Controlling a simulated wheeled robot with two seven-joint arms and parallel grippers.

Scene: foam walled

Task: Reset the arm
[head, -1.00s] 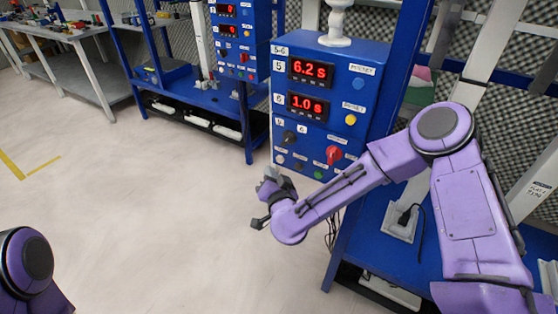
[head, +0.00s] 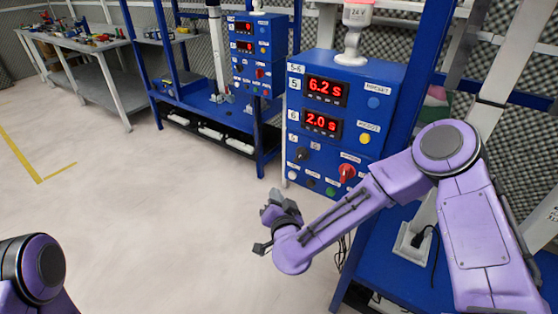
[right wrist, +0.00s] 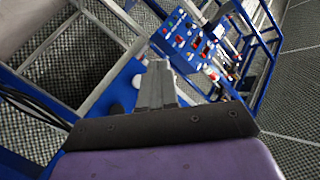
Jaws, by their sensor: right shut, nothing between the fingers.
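My right arm is purple and bent, and its gripper (head: 270,225) hangs over the floor left of the near blue control box (head: 345,120). The gripper looks small and dark grey, apart from the box as far as I can tell. In the right wrist view its two grey fingers (right wrist: 157,82) lie together, shut, with nothing between them. My left gripper is out of view; only a purple part of my left arm shows at the lower left of the head view.
The near box shows red displays reading 6.2 S (head: 326,91) and 2.0 S (head: 321,123), a red knob (head: 347,173) and buttons. A lamp (head: 357,14) stands on it. A second blue box (head: 251,52) and a grey workbench (head: 95,75) stand farther back. The pale floor (head: 170,220) is clear.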

